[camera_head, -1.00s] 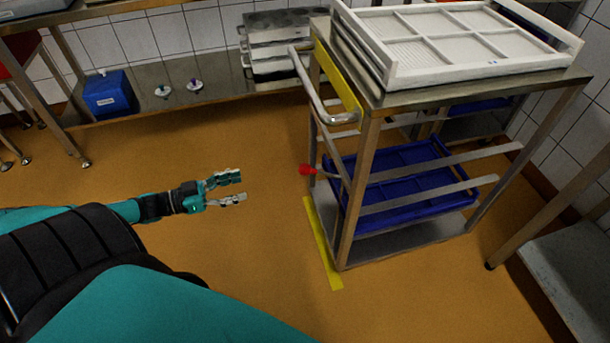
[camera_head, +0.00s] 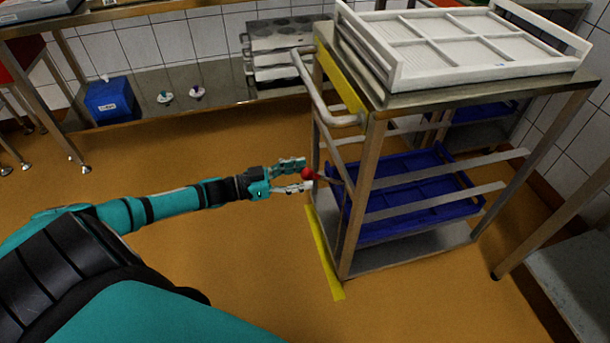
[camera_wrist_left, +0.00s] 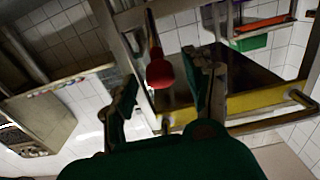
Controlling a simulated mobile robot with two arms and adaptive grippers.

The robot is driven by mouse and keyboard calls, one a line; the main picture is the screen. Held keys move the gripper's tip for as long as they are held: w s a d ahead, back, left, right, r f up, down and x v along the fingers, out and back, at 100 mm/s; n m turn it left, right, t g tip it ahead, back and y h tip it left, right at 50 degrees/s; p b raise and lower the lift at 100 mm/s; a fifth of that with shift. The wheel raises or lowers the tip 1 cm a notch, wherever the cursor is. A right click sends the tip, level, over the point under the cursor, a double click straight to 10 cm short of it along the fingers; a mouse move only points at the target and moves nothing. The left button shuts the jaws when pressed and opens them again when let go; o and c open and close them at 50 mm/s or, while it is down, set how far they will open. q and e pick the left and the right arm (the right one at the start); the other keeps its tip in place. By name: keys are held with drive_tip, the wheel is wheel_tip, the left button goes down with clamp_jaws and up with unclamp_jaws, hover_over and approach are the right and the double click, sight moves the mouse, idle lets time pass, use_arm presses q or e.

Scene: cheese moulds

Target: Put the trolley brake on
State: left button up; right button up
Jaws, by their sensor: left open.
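The trolley (camera_head: 366,190) is a steel frame with a curved push handle (camera_head: 322,95) on its left end. The brake lever ends in a red knob (camera_head: 308,174) that sticks out from the trolley's left side. My left gripper (camera_head: 304,176) is open, with its fingertips at the red knob. In the left wrist view the red knob (camera_wrist_left: 159,73) lies between the two spread fingers of the gripper (camera_wrist_left: 165,95), and I see no clear contact. The lever's dark rod runs up from the knob there. My right gripper is not in view.
White grid trays (camera_head: 460,70) are on the trolley top and a blue tray (camera_head: 405,225) is on its lower level. A yellow strip (camera_head: 325,255) lies on the floor beside the trolley. A blue box (camera_head: 110,100) stands on a low shelf behind. The floor left of the trolley is clear.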

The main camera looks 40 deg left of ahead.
use_arm(q)
drive_tip(key=shift+x, duration=0.8)
clamp_jaws()
